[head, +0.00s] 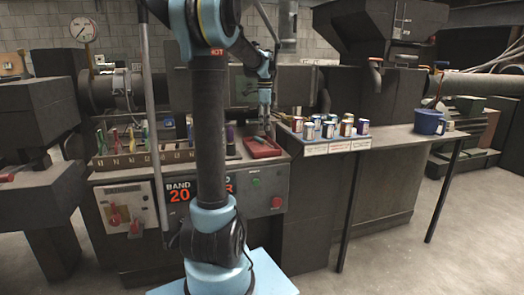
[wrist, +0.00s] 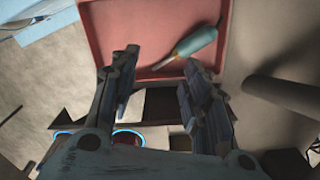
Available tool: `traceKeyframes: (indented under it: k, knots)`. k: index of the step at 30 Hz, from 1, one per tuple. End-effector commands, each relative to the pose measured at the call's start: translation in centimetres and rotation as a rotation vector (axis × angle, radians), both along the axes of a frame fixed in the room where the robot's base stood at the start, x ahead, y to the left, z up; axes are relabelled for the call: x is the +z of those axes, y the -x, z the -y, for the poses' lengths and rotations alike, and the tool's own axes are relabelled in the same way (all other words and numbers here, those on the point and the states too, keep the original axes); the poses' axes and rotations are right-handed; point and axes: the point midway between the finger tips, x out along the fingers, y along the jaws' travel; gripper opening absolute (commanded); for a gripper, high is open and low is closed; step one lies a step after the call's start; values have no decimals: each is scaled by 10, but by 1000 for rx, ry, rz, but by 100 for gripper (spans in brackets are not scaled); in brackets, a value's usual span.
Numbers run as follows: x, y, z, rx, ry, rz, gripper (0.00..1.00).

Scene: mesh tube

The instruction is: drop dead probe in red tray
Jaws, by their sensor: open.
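The red tray (head: 262,147) sits on the dark bench top, to the right of my arm in the head view. It fills the upper middle of the wrist view (wrist: 110,25). A probe with a teal handle (wrist: 195,40) lies inside the tray near its right side, its thin shaft pointing down-left. My gripper (wrist: 159,62) is open, with nothing between its fingers. Its fingers overlap the tray's near edge in the wrist view, and the probe lies just beyond the right fingertip. In the head view my gripper (head: 265,124) is above the tray.
A rack (head: 145,156) with several colour-handled probes stands left of my arm, which partly hides it. Several cans (head: 327,129) stand on the bench to the right. A blue bucket (head: 429,121) stands farther right. A pressure gauge (head: 83,30) is at the upper left.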

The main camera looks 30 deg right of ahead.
Motion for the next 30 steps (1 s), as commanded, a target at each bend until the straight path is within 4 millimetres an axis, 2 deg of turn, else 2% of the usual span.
traceKeyframes:
  k: [6,13,19,30]
  knots:
    - [42,1,0,0,0,0,43]
    - [74,1,0,0,0,-1,43]
    - [84,2,0,0,0,-1,43]
    - [85,2,0,0,0,-1,43]
